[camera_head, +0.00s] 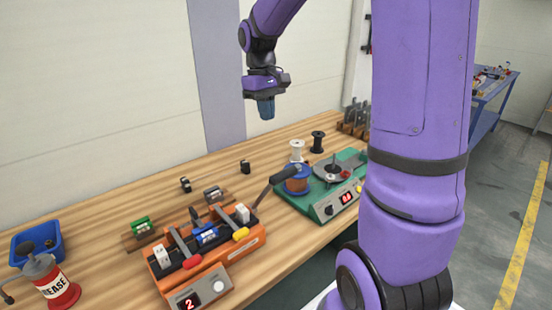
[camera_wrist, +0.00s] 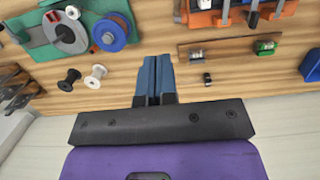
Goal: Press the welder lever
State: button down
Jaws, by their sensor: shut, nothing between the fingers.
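The orange welder (camera_head: 203,255) sits on the wooden bench in the head view, with a red display reading 2 on its front. Its lever (camera_head: 277,187) has a dark grip and rises up to the right from the machine's right end. Yellow-tipped and red-tipped clamp handles lie across its top. Only a strip of the welder (camera_wrist: 235,15) shows at the top of the wrist view, and I cannot make out the lever there. My gripper (camera_head: 265,109) hangs in the air above the back of the bench, beyond the lever and apart from it. Its blue fingers (camera_wrist: 154,66) are closed together and empty.
A green machine (camera_head: 325,193) with a copper-coloured spool stands right of the welder. White (camera_head: 297,150) and black (camera_head: 318,142) spools stand behind it. A red grease can (camera_head: 50,282) and blue bin (camera_head: 37,241) are at left. The wall is close behind the bench.

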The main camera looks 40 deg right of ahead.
jog(key=shift+f, duration=0.1)
jog(key=s+f, duration=0.4)
jog(key=f, duration=0.8)
jog(key=shift+s, duration=0.4)
jog(key=shift+d+f, duration=0.1)
